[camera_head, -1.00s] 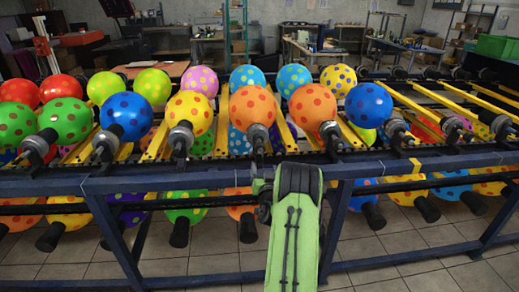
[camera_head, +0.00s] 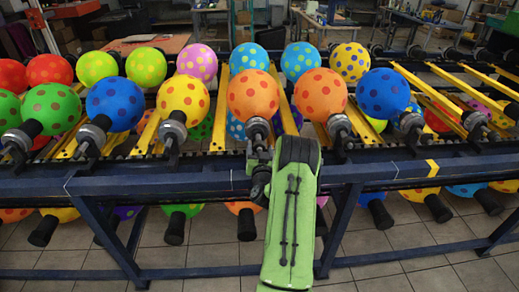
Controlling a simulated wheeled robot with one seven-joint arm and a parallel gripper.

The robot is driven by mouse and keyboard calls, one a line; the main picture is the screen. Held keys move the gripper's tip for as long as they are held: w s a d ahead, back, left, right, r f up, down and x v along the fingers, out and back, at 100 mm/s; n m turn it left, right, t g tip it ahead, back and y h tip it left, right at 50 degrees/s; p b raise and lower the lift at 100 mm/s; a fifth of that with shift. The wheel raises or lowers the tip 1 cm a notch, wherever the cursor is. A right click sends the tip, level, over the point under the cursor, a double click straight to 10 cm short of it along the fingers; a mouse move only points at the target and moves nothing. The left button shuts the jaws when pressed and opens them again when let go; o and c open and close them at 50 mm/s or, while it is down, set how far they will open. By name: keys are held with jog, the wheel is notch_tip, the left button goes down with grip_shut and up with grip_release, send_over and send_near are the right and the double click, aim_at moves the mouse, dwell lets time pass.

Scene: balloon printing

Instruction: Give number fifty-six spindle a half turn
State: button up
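Spotted balloons sit on a row of spindles along the rack. No number is legible, so I cannot tell which spindle is fifty-six. The spindle (camera_head: 257,130) under the left orange balloon (camera_head: 252,94) is straight ahead of my arm. The spindle (camera_head: 339,128) under the right orange balloon (camera_head: 320,94) is just to its right. My gripper (camera_head: 259,166) shows only as a dark shape beside the green arm link, in front of and below the left orange balloon's spindle. Its fingers cannot be made out, and I cannot tell whether it touches the spindle.
The rack's dark blue front rail (camera_head: 180,188) runs across the picture, with slanted legs below. More balloons and black spindle ends hang on a lower level. Yellow bars (camera_head: 432,88) lie between spindles. Tiled floor (camera_head: 400,270) shows below; workbenches stand behind.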

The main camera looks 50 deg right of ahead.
jog(key=c, duration=0.9)
jog(key=shift+m, duration=0.3)
jog(key=m, duration=0.3)
jog(key=shift+m, duration=0.3)
jog(key=m, duration=0.4)
jog(key=shift+m, duration=0.3)
jog(key=m, duration=0.4)
jog(key=shift+m, duration=0.3)
jog(key=m, duration=0.4)
jog(key=shift+p, duration=0.3)
jog(key=shift+m, duration=0.3)
